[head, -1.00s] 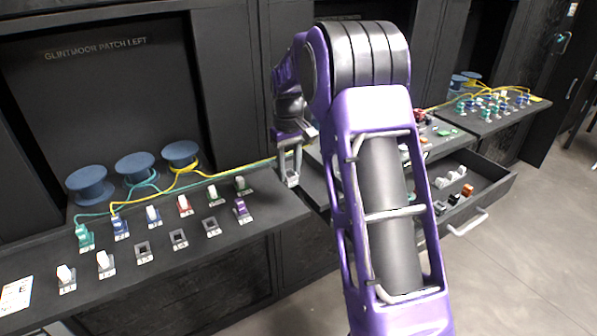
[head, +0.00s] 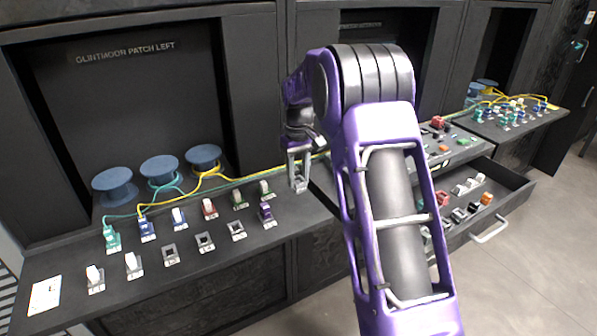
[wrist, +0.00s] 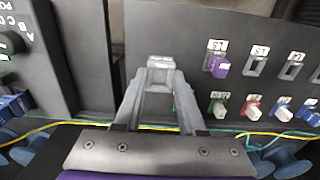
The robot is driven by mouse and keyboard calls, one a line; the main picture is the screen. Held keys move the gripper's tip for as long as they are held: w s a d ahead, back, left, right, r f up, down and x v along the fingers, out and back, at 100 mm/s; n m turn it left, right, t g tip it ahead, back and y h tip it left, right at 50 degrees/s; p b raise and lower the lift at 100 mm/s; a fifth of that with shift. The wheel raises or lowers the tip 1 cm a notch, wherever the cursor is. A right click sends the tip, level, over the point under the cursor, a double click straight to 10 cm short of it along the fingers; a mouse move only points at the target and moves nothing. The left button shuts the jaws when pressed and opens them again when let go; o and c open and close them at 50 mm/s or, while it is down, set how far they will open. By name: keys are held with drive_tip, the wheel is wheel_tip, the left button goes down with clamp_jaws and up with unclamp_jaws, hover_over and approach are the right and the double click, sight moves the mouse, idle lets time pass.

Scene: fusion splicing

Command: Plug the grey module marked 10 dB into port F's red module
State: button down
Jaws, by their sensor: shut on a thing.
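My gripper (wrist: 158,80) is shut on a small grey module (wrist: 160,62), held between the fingertips in the wrist view. No marking on it can be read. In the head view my gripper (head: 299,178) hangs near the right end of the left patch shelf, to the right of the purple module (head: 266,212). A red module (head: 437,121) stands on the bench behind my arm, well to the right of the gripper. Its port letter cannot be read. My arm hides part of that bench.
The left shelf (head: 210,268) holds several coloured modules and empty sockets (head: 204,241). Blue spools (head: 203,157) stand behind them, with yellow and green fibres running right. An open drawer (head: 510,195) with loose modules sticks out at the right. A lettered panel (wrist: 22,75) shows in the wrist view.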

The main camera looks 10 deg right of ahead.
sight(298, 182)
drive_tip(key=shift+f+b, duration=1.1)
drive_tip(key=shift+f, duration=1.3)
drive_tip(key=shift+f, duration=0.2)
drive_tip(key=shift+c, duration=2.1)
unclamp_jaws()
drive_tip(key=shift+r, duration=0.15)
